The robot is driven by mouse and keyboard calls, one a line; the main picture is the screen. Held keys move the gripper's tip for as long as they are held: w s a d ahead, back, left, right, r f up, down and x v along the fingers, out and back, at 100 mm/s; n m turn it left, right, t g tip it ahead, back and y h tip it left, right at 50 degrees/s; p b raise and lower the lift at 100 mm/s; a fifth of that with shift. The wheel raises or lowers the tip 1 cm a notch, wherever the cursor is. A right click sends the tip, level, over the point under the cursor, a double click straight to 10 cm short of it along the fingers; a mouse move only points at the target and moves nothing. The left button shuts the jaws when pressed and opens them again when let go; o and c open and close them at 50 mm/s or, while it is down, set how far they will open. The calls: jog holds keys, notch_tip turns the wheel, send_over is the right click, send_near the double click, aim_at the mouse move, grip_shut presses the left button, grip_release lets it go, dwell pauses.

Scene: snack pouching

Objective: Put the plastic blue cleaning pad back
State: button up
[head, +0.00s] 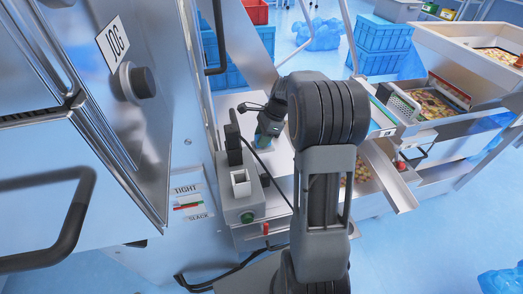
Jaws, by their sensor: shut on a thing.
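My gripper (270,122) is low over the metal work surface, left of my dark arm and behind the grey control box. It is shut on a small blue thing, which looks like the blue cleaning pad (262,141). Only a little of the pad shows below the fingers. The fingertips are small and partly hidden by my wrist and a black cable, so I cannot tell whether the pad touches the surface.
A grey box (239,208) with a green button and white socket stands just in front. The steel machine with the JOG knob (138,82) walls off the left. Metal trays of snacks (432,104) lie right. Blue crates (383,37) stand behind.

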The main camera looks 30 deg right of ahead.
jog(key=shift+f+b, duration=0.75)
jog(key=shift+f, duration=1.9)
jog(key=shift+f, duration=0.15)
jog(key=o, duration=0.8)
jog(key=p+v, duration=0.3)
jog(key=v, duration=0.9)
jog(key=shift+s, duration=0.1)
